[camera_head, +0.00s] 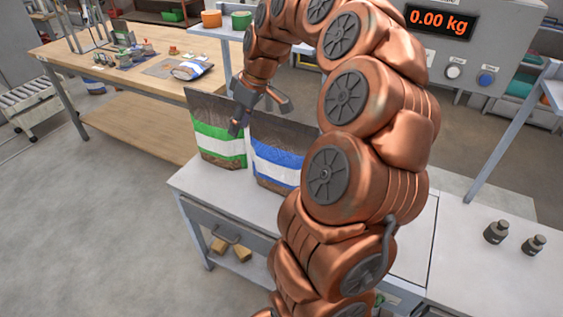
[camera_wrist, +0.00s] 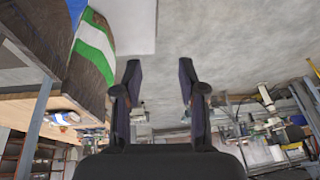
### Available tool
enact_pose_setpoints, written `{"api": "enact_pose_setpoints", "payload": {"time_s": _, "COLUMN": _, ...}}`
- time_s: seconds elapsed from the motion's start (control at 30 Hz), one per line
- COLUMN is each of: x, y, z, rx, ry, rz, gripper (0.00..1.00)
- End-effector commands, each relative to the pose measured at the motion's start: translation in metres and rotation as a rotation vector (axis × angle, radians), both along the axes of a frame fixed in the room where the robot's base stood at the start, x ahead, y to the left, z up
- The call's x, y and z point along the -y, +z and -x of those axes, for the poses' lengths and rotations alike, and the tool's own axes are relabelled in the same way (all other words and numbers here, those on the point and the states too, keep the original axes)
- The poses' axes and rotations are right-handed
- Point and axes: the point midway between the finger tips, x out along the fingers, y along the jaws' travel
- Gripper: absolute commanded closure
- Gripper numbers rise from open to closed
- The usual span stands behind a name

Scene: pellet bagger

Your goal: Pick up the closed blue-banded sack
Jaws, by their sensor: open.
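A brown sack with a blue and white band (camera_head: 277,163) stands upright on the grey table, partly hidden by my arm. A similar sack with a green and white band (camera_head: 218,147) stands close on its left. I cannot tell from here which tops are closed. My gripper (camera_head: 261,115) is open, at the tops of the standing sacks in the head view. In the wrist view nothing shows between the fingers (camera_wrist: 160,85); the green-banded sack shows at upper left (camera_wrist: 93,45).
The wooden bench (camera_head: 130,75) holds small tools and parts. Orange (camera_head: 211,18) and green (camera_head: 241,20) tubs stand on a shelf behind. A display (camera_head: 440,20) reads 0.00 kg. Two metal weights (camera_head: 497,231) stand at the grey table's right.

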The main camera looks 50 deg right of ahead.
Motion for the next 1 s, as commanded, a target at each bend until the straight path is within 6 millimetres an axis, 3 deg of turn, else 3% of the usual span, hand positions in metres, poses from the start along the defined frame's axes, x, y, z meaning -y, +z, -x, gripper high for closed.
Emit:
{"api": "enact_pose_setpoints", "payload": {"time_s": 0.03, "x": 0.029, "y": -0.005, "z": -0.005, "rx": 0.02, "ry": -0.02, "rz": 0.001, "gripper": 0.59}}
{"api": "enact_pose_setpoints", "payload": {"time_s": 0.2, "x": 0.112, "y": -0.017, "z": -0.005, "rx": 0.076, "ry": -0.059, "rz": 0.033, "gripper": 0.59}}
{"api": "enact_pose_setpoints", "payload": {"time_s": 0.3, "x": 0.144, "y": -0.026, "z": 0.0, "rx": 0.089, "ry": -0.076, "rz": 0.05, "gripper": 0.59}}
{"api": "enact_pose_setpoints", "payload": {"time_s": 0.4, "x": 0.164, "y": -0.029, "z": 0.005, "rx": 0.098, "ry": -0.088, "rz": 0.062, "gripper": 0.59}}
{"api": "enact_pose_setpoints", "payload": {"time_s": 0.53, "x": 0.172, "y": -0.034, "z": 0.006, "rx": 0.101, "ry": -0.091, "rz": 0.068, "gripper": 0.59}}
{"api": "enact_pose_setpoints", "payload": {"time_s": 1.0, "x": 0.165, "y": -0.064, "z": -0.006, "rx": 0.098, "ry": -0.09, "rz": 0.066, "gripper": 0.59}}
